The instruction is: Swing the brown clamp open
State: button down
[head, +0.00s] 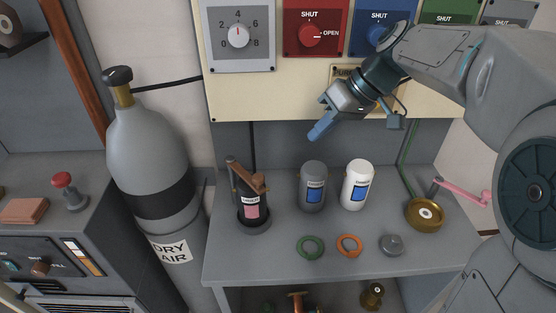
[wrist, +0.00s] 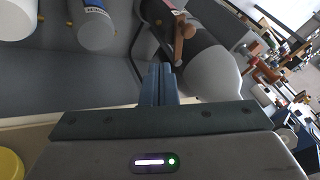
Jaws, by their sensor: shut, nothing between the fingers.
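The brown clamp (head: 250,180) lies across the top of a dark canister with a pink label (head: 252,212), at the left of the grey bench. In the wrist view the clamp (wrist: 183,34) shows beyond my fingertips, near the top, a little right of centre. I cannot tell from these frames whether it is latched. My gripper (head: 312,136) is shut and empty, above the back of the bench and to the right of the clamp, clear of it. Its fingers (wrist: 159,72) also show pressed together in the wrist view.
A large grey gas cylinder (head: 150,150) stands left of the bench. A grey bottle (head: 313,188) and a white bottle (head: 357,186) stand right of the canister. A green ring (head: 311,247) and an orange ring (head: 349,246) lie in front. A switch panel (head: 290,95) rises behind.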

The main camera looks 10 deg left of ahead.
jog(key=shift+f, duration=0.1)
jog(key=s+a+f+p, duration=0.1)
jog(key=s+a+f, duration=0.2)
jog(key=a+f, duration=0.5)
jog(key=shift+a+f, duration=0.3)
jog(key=shift+f, duration=0.05)
jog(key=shift+s, duration=0.1)
dwell(0.5)
